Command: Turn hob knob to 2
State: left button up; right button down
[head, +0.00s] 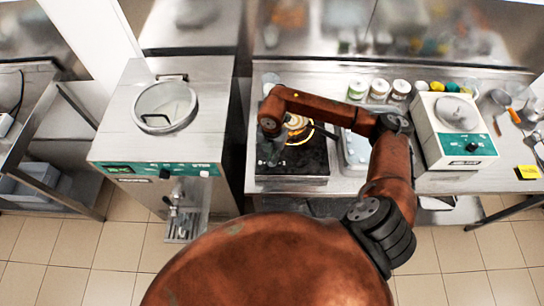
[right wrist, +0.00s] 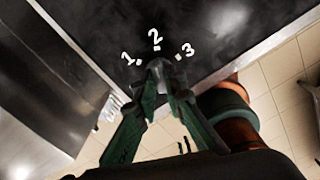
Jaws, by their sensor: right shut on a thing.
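The dark hob (head: 312,160) stands on the steel counter in the middle of the head view. In the right wrist view its dark panel (right wrist: 205,20) bears white marks 1, 2 and 3, each with a dot. The grey hob knob (right wrist: 157,66) sits just below the 2. My right gripper (right wrist: 162,88) has its greenish fingers shut on the knob, one at each side. Where the knob points is hard to tell, as the fingers hide part of it. In the head view my right gripper (head: 270,150) is at the hob's left front. My left gripper is out of view.
A round orange-yellow thing (head: 297,124) on the hob is partly behind my arm.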

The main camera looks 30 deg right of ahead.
jog(key=shift+m, duration=0.6)
jog(key=shift+r, duration=0.1)
jog(key=c, duration=2)
grip_release()
notch_tip(320, 180, up, 12)
jog(key=shift+f, duration=0.1)
